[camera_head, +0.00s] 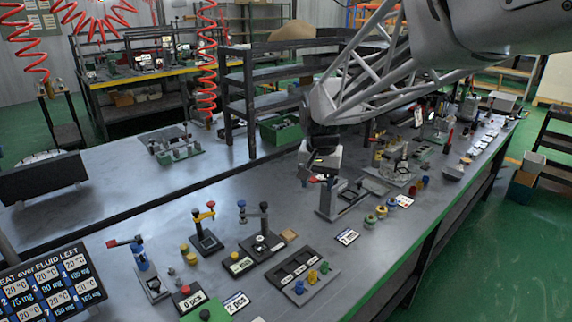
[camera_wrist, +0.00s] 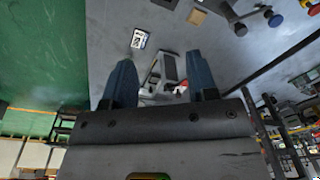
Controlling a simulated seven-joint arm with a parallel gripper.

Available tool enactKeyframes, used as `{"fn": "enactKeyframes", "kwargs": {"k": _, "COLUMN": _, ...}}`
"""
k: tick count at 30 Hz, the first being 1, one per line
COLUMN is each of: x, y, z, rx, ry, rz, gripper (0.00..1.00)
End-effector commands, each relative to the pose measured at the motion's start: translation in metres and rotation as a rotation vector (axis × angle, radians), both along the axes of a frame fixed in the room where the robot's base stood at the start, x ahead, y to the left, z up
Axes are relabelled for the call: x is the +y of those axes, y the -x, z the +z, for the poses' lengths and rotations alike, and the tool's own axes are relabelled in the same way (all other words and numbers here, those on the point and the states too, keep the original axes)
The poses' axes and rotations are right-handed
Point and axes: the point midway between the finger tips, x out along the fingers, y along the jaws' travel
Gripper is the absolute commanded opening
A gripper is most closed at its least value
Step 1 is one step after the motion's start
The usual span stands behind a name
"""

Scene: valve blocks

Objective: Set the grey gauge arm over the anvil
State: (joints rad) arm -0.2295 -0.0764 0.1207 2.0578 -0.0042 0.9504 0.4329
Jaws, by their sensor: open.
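My gripper (camera_head: 308,176) is open and points down over a grey fixture (camera_head: 340,201) in the middle of the bench. In the wrist view its two blue-grey fingers (camera_wrist: 160,64) stand apart, with the fixture (camera_wrist: 168,68) showing between and beyond them. A red tip (camera_head: 318,179) shows beside the gripper in the head view; it appears to belong to this fixture's arm. The gripper hides part of the fixture. I cannot clearly tell the grey gauge arm from the anvil, or whether a finger touches anything.
To the left stand swing-arm fixtures with a blue knob (camera_head: 242,204), a yellow arm (camera_head: 204,216) and a red handle (camera_head: 122,242). A dark tray (camera_head: 310,288) with coloured knobs lies in front. Small knobs (camera_head: 381,211) and a label card (camera_head: 347,237) lie to the right.

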Motion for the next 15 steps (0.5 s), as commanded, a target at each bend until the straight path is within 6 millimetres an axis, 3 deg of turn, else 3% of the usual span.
{"fn": "enactKeyframes", "kwargs": {"k": 15, "x": 0.092, "y": -0.101, "z": -0.055, "rx": 0.056, "ry": 0.003, "rz": -0.066, "gripper": 0.53}}
